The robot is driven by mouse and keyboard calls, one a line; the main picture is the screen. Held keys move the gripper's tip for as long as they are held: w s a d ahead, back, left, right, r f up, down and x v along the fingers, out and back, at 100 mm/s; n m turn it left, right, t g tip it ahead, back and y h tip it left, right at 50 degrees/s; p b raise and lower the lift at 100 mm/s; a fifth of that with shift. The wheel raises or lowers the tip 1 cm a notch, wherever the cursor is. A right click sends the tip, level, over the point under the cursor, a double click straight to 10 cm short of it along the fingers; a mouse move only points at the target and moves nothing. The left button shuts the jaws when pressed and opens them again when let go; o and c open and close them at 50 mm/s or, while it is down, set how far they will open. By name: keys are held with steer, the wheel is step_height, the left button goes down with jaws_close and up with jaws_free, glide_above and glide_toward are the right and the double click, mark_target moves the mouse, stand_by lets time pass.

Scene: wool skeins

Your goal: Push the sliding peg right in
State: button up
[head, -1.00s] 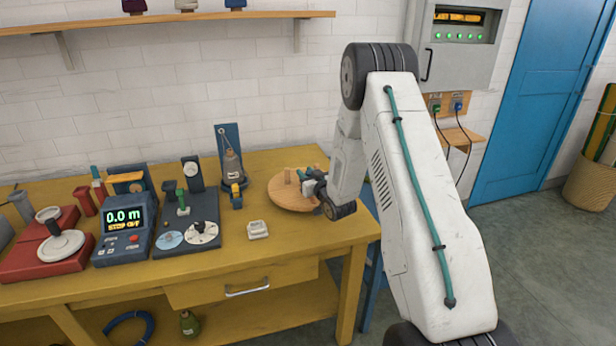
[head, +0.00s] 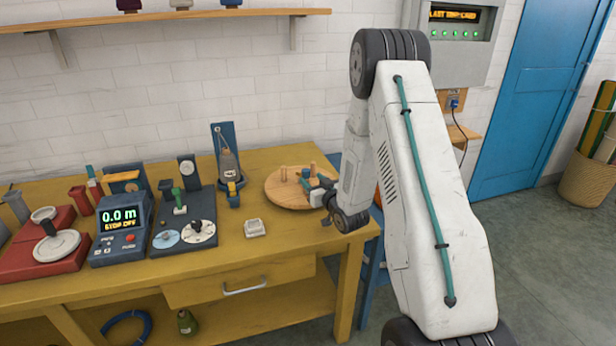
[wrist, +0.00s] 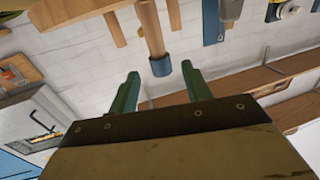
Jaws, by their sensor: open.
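A round wooden board (head: 285,198) lies at the right end of the workbench, with upright wooden pegs, one at its left (head: 283,174) and one behind my gripper (head: 312,168). In the wrist view, which looks upside down, the board (wrist: 80,10) is at the top left. A wooden peg with a blue end (wrist: 162,67) shows between my fingers in the picture; it may be the sliding peg. My gripper (head: 308,184) is at the board's right side, its green fingers apart. I cannot tell whether it touches a peg.
The yellow workbench (head: 270,163) also carries a small pale box (head: 254,228), a weight on a blue stand (head: 229,165), a dark panel with dials (head: 183,237) and a display reading 0.0 m (head: 121,218). Bench space in front of the board is clear.

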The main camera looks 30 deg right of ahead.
steer(key=shift+s, duration=0.4)
